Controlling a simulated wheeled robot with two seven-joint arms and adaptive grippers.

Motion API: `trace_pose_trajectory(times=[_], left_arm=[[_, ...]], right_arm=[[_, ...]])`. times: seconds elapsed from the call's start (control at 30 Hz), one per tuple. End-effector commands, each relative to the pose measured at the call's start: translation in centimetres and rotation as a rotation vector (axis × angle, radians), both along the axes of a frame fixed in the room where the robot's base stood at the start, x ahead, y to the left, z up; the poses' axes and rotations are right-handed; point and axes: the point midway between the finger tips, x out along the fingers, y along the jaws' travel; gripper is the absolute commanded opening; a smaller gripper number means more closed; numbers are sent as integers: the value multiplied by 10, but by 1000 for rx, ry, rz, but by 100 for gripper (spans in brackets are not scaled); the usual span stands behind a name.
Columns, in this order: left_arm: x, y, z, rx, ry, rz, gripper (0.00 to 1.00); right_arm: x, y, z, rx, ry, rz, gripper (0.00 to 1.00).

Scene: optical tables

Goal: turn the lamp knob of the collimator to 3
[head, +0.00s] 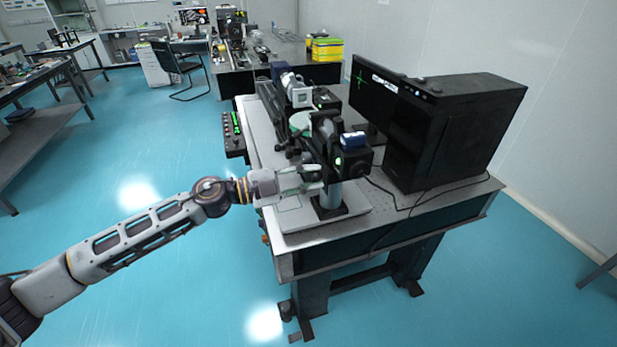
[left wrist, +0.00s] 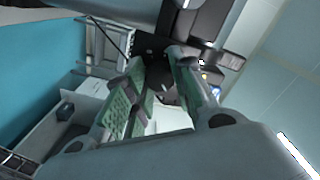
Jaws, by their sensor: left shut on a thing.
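The collimator (head: 325,133) is a dark optical instrument on a post at the near end of the optical bench, with a small green light on its side. My left gripper (head: 322,178) reaches in from the left to its near side. In the left wrist view, the green-padded fingers of my left gripper (left wrist: 158,62) close from both sides on a dark rounded part, which looks like the lamp knob (left wrist: 161,84). The knob's scale and number cannot be read. In the head view the fingers and instrument hide the knob. My right gripper is in neither view.
A monitor (head: 378,97) and a black computer case (head: 455,130) stand on the table (head: 425,215) to the right, with cables running along its top. A control box with green lights (head: 233,134) is at the table's left edge.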

Motion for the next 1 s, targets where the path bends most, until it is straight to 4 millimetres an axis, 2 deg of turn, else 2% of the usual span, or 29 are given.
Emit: trace_pose_trajectory(times=[0.47, 1.0], left_arm=[[0, 0, 0, 56, -169, -3, 1], [-1, -1, -2, 201, -616, -3, 1]], right_arm=[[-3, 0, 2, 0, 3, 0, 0], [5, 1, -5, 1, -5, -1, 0]])
